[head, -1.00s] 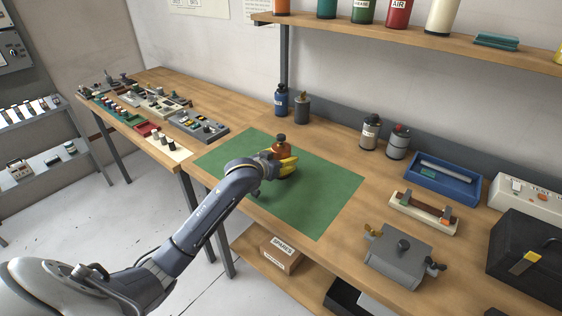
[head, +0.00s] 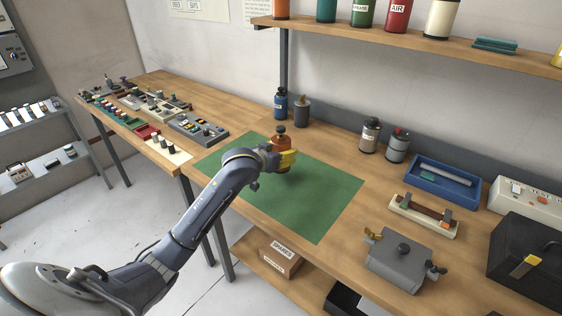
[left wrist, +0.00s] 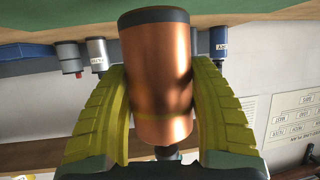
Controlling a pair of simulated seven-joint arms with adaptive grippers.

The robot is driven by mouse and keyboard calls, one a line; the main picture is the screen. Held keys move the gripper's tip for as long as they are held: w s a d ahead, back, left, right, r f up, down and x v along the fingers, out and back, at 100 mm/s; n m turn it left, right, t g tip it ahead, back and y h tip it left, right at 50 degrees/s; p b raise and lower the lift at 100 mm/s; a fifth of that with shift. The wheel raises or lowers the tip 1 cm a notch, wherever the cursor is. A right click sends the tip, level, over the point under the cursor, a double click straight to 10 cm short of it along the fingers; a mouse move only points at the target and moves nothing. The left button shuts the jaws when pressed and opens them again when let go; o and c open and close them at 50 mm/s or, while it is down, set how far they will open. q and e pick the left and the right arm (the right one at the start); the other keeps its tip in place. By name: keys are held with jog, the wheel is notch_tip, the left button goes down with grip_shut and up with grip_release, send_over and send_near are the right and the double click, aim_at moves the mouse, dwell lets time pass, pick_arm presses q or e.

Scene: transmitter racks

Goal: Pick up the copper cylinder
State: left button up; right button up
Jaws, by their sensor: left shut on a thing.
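The copper cylinder (head: 281,143) has a dark cap and stands upright above the green mat (head: 318,205) in the head view. My left gripper (head: 282,159) is shut on it, with its yellow fingers around the body. In the left wrist view the shiny copper cylinder (left wrist: 158,75) fills the middle, between the two ridged yellow fingers of the left gripper (left wrist: 160,110). A dark band rings its end nearest the green mat. The far side of the cylinder is hidden. My right gripper is in neither view.
A blue bottle (head: 281,103) and a dark canister (head: 302,112) stand behind the mat. Two more canisters stand right of them, near a blue tray (head: 443,183). A grey box (head: 398,259) sits at the front right. The mat's right part is clear.

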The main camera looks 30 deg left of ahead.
pick_arm(q)
notch_tip(320, 180, up, 16)
send_over(281, 127)
jog(key=shift+f, duration=0.15)
dwell(0.5)
jog(key=shift+f, duration=9.4)
jog(key=shift+f, duration=0.5)
